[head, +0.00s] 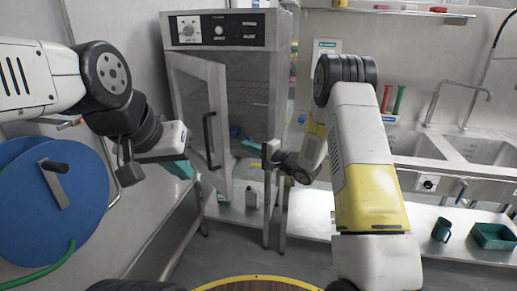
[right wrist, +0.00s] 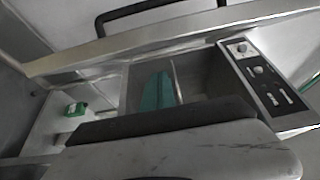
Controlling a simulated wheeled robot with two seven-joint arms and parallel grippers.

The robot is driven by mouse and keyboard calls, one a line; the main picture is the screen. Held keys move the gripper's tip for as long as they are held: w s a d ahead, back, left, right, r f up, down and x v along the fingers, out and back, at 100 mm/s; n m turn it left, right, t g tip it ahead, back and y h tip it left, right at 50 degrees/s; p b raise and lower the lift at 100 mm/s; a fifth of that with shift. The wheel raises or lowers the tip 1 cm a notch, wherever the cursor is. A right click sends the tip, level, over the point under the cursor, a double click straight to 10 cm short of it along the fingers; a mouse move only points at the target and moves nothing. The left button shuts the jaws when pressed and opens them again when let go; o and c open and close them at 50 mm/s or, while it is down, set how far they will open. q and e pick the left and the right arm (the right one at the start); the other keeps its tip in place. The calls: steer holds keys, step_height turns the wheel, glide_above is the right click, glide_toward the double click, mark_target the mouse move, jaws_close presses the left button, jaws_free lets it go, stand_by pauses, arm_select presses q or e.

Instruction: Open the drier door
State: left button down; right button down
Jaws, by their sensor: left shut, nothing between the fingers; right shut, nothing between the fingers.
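The drier (head: 262,70) is a grey metal cabinet at the back centre left in the head view, with a control panel on top. Its door (head: 192,95) stands ajar, swung out to the left, and wire racks show inside. The door's black handle (head: 209,140) is near its free edge; it also shows in the right wrist view (right wrist: 140,8). My right gripper (head: 250,147) is shut and empty, at the opening just right of the door's free edge; its teal fingers show in the right wrist view (right wrist: 158,92). My left gripper (head: 181,168) is shut and empty, left of the handle near the door's lower part.
A blue hose reel (head: 55,205) is at the left. A steel counter with sinks (head: 480,150) is at the right, above a lower shelf with a green cup (head: 442,230) and a green tray (head: 493,236). A round wooden top (head: 258,286) is at the bottom.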

steer(key=shift+s+a, duration=0.25)
steer(key=shift+a, duration=0.45)
steer(key=shift+s+a, duration=0.3)
steer(key=shift+a, duration=0.4)
steer(key=shift+s+a, duration=0.25)
steer(key=shift+a, duration=0.45)
steer(key=shift+a, duration=0.1)
